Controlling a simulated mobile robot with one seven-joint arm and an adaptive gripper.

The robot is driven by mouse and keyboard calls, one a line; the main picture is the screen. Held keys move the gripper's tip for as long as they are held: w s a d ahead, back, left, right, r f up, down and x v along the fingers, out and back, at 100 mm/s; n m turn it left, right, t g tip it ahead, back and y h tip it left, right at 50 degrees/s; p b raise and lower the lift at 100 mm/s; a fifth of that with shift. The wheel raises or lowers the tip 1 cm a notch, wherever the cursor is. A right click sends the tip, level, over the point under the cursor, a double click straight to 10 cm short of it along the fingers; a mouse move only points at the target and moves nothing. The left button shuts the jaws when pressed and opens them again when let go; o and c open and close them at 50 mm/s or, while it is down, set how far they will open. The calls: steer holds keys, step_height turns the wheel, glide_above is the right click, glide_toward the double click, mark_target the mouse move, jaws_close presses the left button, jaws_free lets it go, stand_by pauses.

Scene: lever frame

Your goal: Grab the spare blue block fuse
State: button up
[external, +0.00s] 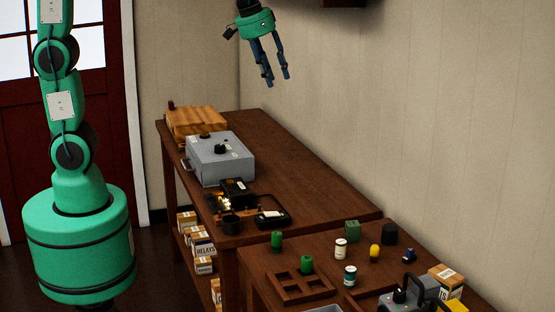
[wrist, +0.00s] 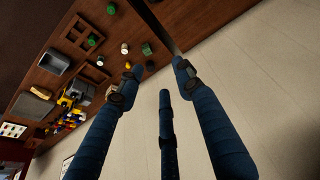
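A small dark blue piece (external: 409,256) lies on the right part of the near table in the external view. It may be the blue block fuse, but it is too small to be sure. My gripper (external: 277,80) hangs high above the far table, near the wall, well away from that piece. In the wrist view my gripper (wrist: 156,82) shows its blue fingers spread apart with nothing between them. I cannot make out the blue piece clearly in the wrist view.
The near table holds green cylinders (external: 277,241), a green block (external: 352,230), a black cylinder (external: 390,234), labelled white cylinders (external: 341,249), a yellow bulb-like piece (external: 374,252) and a divided wooden tray (external: 290,287). A grey box (external: 221,160) stands on the far table (external: 310,185).

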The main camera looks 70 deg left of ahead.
steer(key=w+d+f+g, duration=0.1)
steer(key=w+d+f, duration=0.4)
steer(key=w+d, duration=0.3)
steer(key=w+d+f, duration=0.6)
steer(key=w, duration=0.5)
steer(key=w+d+f, duration=0.4)
steer(key=d+f, duration=0.4)
steer(key=f, duration=0.2)
steer(key=w+d+f+n+g+p, duration=0.1)
steer(key=w+d+f, duration=0.4)
steer(key=d+f, duration=0.4)
step_height(320, 180, down, 2)
steer(key=shift+w+y, duration=0.25)
steer(key=shift+y, duration=0.15)
steer(key=shift+f, duration=0.1)
glide_above(411, 249)
steer(key=s, duration=0.1)
steer(key=shift+s+d+f, duration=0.1)
steer(key=shift+f, duration=2)
steer(key=shift+s+d+f, duration=0.1)
steer(key=shift+f, duration=1.95)
steer(key=shift+w+f+b, duration=0.25)
steer(key=shift+f, duration=1.05)
steer(key=shift+w+f+b, duration=0.25)
steer(key=shift+f, duration=1)
